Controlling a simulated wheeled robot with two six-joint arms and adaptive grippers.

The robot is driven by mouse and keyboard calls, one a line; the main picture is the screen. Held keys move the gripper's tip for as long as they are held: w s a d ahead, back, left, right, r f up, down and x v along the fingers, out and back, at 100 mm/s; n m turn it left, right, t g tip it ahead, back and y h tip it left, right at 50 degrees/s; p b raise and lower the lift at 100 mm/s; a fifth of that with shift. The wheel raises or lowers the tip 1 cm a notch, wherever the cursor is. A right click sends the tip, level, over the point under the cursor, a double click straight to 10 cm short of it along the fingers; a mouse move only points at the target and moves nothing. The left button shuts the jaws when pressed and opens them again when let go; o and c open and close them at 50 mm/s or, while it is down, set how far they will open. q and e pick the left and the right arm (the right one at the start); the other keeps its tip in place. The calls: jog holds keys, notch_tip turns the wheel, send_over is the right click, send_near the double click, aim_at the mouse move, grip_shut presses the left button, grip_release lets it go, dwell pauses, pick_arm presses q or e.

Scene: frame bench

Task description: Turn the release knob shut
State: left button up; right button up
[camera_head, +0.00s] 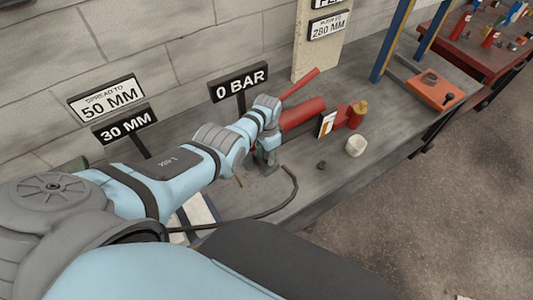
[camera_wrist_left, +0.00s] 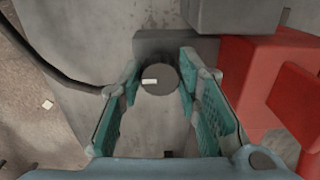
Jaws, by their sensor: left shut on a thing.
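The release knob (camera_wrist_left: 160,80) is a dark round knob with a small white mark on its face. In the left wrist view it sits between the two teal finger pads of my left gripper (camera_wrist_left: 160,88), against a grey block. My left gripper (camera_head: 266,156) is shut on the knob. In the head view it reaches down beside the red hand pump (camera_head: 303,113), and the knob is hidden there by my gripper and arm. The pump's red body (camera_wrist_left: 262,78) fills the right of the left wrist view. My right gripper is not in view.
A "0 BAR" sign (camera_head: 239,83) stands behind my arm, with "50 MM" (camera_head: 107,98) and "30 MM" (camera_head: 125,123) signs to the left. A black hose (camera_head: 291,187) curves along the bench. A pale round thing (camera_head: 356,146) stands to the right.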

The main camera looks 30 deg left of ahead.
aim_at(267, 156)
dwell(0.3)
pick_arm(q)
jog(key=o, duration=1.1)
jog(key=shift+w, duration=0.1)
jog(key=shift+o, duration=0.2)
notch_tip(267, 156, up, 12)
